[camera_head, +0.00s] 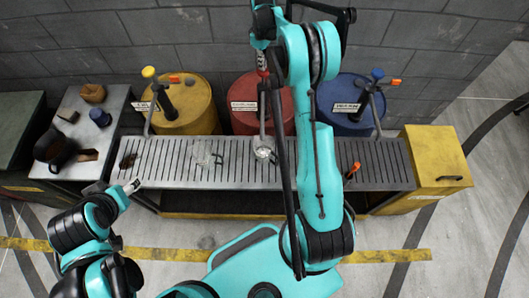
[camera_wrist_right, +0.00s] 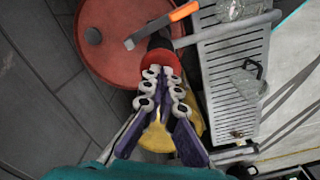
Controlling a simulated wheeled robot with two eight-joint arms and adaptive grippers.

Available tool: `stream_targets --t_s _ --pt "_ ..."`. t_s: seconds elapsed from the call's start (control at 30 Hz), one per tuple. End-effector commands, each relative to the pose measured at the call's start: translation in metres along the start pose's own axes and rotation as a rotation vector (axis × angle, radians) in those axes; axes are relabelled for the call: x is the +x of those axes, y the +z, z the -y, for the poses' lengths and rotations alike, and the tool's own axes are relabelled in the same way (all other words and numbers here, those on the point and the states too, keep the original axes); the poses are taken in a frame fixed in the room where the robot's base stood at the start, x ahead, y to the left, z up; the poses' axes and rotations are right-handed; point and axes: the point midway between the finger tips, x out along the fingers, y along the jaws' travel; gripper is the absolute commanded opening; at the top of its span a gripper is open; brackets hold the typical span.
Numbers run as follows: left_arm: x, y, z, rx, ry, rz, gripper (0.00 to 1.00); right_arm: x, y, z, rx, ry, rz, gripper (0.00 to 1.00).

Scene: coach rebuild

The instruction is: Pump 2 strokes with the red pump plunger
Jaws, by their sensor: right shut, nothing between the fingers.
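The red drum (camera_head: 245,118) stands behind the slatted bench, between two other drums. Its red pump plunger (camera_head: 262,64) rises above it, and its red top also shows in the right wrist view (camera_wrist_right: 163,64). My right gripper (camera_head: 263,22) is shut and empty, directly over the plunger. In the right wrist view its fingertips (camera_wrist_right: 162,84) overlap the red top; I cannot tell whether they touch it. A clear glass vessel (camera_head: 265,153) stands on the bench in front of the red drum. My left gripper (camera_head: 133,187) is low at the bench's left front; its jaw state is unclear.
A yellow drum (camera_head: 185,105) and a blue drum (camera_head: 345,118), each with a pump, flank the red one. The slatted bench (camera_head: 235,177) holds another clear vessel (camera_head: 203,154). A yellow cabinet (camera_head: 436,155) stands right, a grey side table (camera_head: 88,150) with dark items left.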

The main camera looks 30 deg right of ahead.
Motion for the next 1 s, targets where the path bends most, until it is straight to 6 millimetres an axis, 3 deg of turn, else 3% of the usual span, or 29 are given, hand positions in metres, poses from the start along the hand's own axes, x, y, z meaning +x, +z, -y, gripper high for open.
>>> stream_targets --t_s 1.0 --pt "0.022 0.016 0.0 0.0 0.0 0.0 0.55 0.038 0.0 0.001 0.0 -0.001 0.001 0.0"
